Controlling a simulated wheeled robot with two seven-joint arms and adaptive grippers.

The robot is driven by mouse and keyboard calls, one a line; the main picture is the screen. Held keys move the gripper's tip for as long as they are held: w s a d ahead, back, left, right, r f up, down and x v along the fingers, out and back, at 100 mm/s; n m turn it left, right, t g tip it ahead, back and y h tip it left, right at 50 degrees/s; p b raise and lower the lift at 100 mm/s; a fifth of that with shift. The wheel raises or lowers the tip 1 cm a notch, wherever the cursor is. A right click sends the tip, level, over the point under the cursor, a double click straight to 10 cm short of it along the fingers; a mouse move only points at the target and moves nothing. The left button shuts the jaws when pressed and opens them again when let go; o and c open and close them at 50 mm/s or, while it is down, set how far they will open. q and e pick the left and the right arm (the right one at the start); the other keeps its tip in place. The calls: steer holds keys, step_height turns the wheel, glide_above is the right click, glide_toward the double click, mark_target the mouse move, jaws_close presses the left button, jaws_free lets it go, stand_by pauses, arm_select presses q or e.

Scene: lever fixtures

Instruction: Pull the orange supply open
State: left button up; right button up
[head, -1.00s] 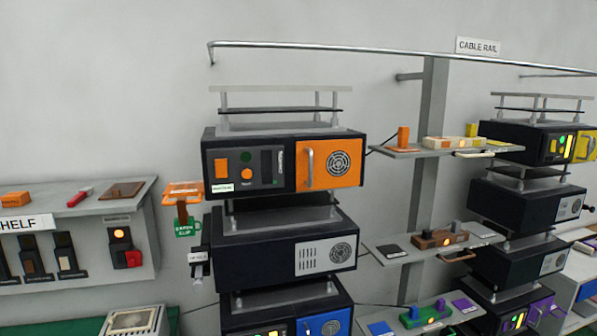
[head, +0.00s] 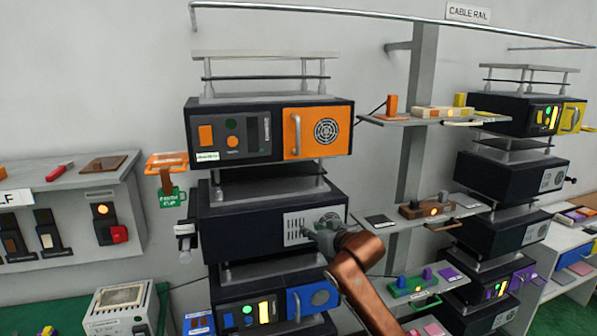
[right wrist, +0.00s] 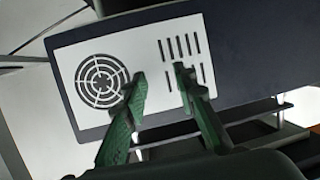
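The orange supply (head: 270,132) is the top black unit in the middle stack. Its orange front panel (head: 317,132) is closed, with an upright silver handle (head: 297,133) at the panel's left and a round fan grille at its right. My right gripper (head: 311,229) is below it, in front of the plain black unit (head: 245,226) in the middle of the stack. In the right wrist view, its two green fingers (right wrist: 160,76) are apart and empty, in front of that unit's pale vented panel (right wrist: 130,72). The handle is not in that view. My left gripper is not in view.
A blue-fronted unit (head: 265,302) stands lower in the stack. Small shelves (head: 425,219) with coloured parts sit to the right, then a second stack (head: 512,175). An orange holder (head: 166,160) juts out at the left. The space before the orange panel is clear.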

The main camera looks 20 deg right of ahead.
step_height(320, 180, up, 17)
steer(key=s+a+t+y, duration=0.1)
steer(key=s+a+t, duration=0.1)
steer(key=s, duration=0.1)
steer(key=t, duration=0.1)
glide_toward(299, 136)
steer(key=w, duration=0.4)
steer(key=shift+n+y, duration=0.3)
steer(key=shift+y, duration=0.1)
steer(key=p+x, duration=0.1)
steer(key=x, duration=0.5)
steer(key=shift+w+a+f, duration=0.1)
steer(key=shift+w+a, duration=0.2)
steer(key=shift+w, duration=0.05)
